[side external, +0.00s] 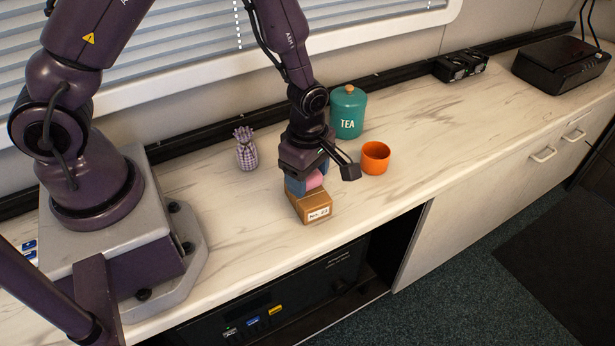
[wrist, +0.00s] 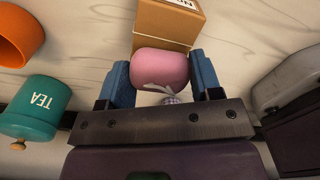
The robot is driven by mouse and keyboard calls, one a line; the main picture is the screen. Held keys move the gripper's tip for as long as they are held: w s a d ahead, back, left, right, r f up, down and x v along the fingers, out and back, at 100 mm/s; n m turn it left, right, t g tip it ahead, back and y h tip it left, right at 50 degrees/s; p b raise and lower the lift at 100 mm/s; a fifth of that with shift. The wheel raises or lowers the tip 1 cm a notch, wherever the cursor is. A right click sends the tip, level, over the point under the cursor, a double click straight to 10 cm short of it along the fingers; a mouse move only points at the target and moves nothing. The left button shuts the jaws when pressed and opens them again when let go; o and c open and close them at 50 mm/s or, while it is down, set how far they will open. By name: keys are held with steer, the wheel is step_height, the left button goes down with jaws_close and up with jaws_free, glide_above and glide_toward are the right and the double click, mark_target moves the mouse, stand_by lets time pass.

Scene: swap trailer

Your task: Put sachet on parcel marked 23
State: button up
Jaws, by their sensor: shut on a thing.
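The pink sachet (wrist: 160,70) is between the two blue fingers of my gripper (wrist: 160,82) in the wrist view. My gripper is shut on it. In the side view the sachet (side external: 314,180) shows as a small pink patch at the fingers of my gripper (side external: 306,186), which points down. The brown parcel (side external: 312,206), with a white label reading No. 23, stands on the counter right below. The parcel also shows at the top of the wrist view (wrist: 165,25), where the sachet overlaps its edge. I cannot tell whether the sachet touches the parcel.
An orange cup (side external: 375,158) and a teal TEA canister (side external: 348,112) stand to the right of and behind my gripper. A purple-and-white pineapple-shaped ornament (side external: 246,150) stands to the left. The counter's front edge (side external: 385,222) is close to the parcel.

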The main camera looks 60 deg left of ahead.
steer(key=shift+f, duration=0.5)
steer(key=shift+f, duration=0.1)
steer(key=o, duration=0.9)
steer(key=s+a+r+m+t, duration=0.1)
steer(key=s+r+m, duration=0.35)
steer(key=r, duration=0.75)
steer(key=s+r+m+t, duration=0.1)
steer(key=r+m+t, duration=0.1)
steer(key=r+m, duration=0.8)
steer(key=s+a+r+m+t, duration=0.2)
steer(key=s+r+m, duration=0.5)
steer(key=r+m, duration=0.1)
steer(key=shift+s+r+t, duration=0.2)
steer(key=shift+r+t, duration=0.1)
